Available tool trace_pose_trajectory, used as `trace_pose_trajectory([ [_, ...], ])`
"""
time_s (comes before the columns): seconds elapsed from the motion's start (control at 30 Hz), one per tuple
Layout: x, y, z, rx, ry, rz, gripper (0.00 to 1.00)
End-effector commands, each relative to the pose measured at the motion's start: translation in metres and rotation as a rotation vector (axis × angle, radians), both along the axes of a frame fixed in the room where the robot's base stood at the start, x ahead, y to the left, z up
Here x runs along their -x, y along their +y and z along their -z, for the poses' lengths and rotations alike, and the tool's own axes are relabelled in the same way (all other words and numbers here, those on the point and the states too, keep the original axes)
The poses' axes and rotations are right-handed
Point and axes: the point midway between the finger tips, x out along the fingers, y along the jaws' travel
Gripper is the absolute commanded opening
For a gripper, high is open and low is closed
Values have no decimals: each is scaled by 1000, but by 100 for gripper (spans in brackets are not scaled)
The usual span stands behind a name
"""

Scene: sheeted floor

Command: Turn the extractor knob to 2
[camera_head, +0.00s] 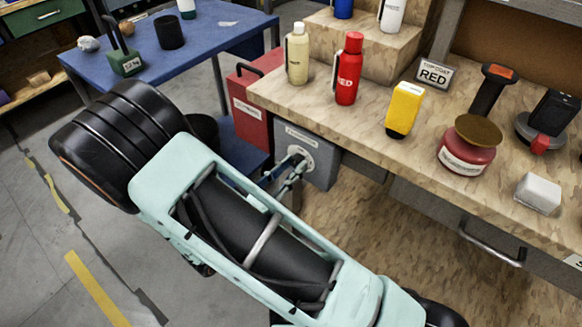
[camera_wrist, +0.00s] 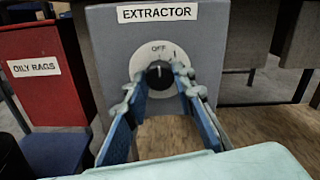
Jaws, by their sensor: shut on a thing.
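The grey extractor box (camera_wrist: 112,55) carries a label reading EXTRACTOR and a round pale dial plate (camera_wrist: 194,52). OFF is printed at the top of the plate, with a tick mark to its right; other markings are hidden or too small to read. The black knob (camera_wrist: 159,70) sits in the middle, with a light pointer line that looks roughly upright. My gripper (camera_wrist: 158,77) is shut on the knob, one finger on each side. In the head view the box (camera_head: 321,170) hangs below the bench, with my gripper (camera_head: 288,176) at its dial.
A red oily rags bin (camera_wrist: 42,98) stands left of the box. The wooden workbench (camera_head: 360,140) above holds a red bottle (camera_head: 347,75), a yellow container (camera_head: 405,108) and a red tin (camera_head: 466,150). A blue table (camera_head: 205,55) stands behind my arm.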

Motion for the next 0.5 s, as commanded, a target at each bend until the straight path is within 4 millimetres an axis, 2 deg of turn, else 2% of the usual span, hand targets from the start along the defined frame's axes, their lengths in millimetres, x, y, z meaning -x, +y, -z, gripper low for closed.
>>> trace_pose_trajectory([
  [0.27, 0, 0, 1, -39, -30, 0, 0],
  [0.5, 0, 0, 1, -157, -122, 0, 0],
])
